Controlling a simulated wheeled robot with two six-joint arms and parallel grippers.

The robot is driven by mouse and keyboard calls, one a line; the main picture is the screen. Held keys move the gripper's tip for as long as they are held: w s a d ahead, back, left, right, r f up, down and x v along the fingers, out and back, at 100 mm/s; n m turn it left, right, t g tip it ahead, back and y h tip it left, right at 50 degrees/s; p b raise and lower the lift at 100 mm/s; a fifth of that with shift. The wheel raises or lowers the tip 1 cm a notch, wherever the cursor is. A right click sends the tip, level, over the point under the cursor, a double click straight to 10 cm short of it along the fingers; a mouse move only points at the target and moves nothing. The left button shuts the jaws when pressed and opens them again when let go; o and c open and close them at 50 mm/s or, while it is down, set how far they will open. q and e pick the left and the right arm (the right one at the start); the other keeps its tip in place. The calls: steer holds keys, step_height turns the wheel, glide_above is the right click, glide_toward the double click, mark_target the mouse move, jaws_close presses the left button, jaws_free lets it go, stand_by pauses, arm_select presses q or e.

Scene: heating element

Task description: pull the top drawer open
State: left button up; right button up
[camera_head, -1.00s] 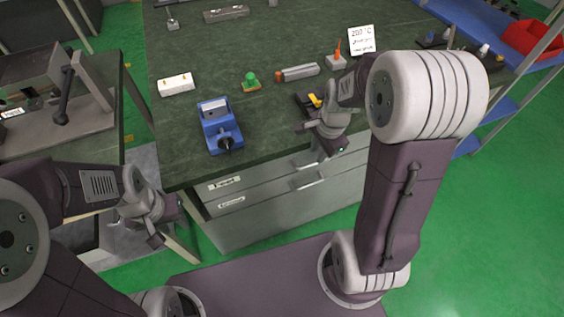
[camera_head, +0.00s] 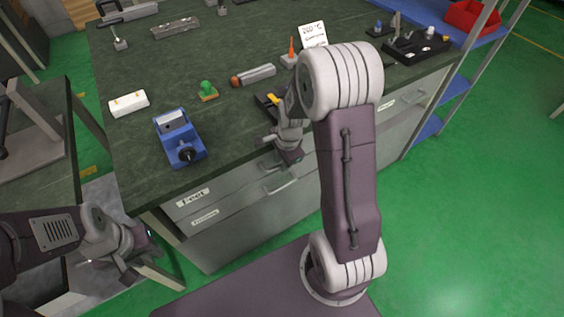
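The top drawer (camera_head: 232,183) is the upper grey front under the green worktop, with a white label at its left end. It looks shut. My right gripper (camera_head: 289,157) points down at the worktop's front edge, before the right part of the top drawer. My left gripper (camera_head: 128,268) hangs low at the left, away from the drawers. Its finger opening is unclear.
A lower drawer (camera_head: 235,212) with a bar handle is below. On the worktop (camera_head: 150,75) stand a blue vise (camera_head: 180,138), a white block (camera_head: 129,103), a green knob (camera_head: 208,90) and a sign (camera_head: 313,35). Green floor is free at the right.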

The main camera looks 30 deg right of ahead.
steer(key=shift+c, duration=0.2)
jaws_close()
stand_by(1.1)
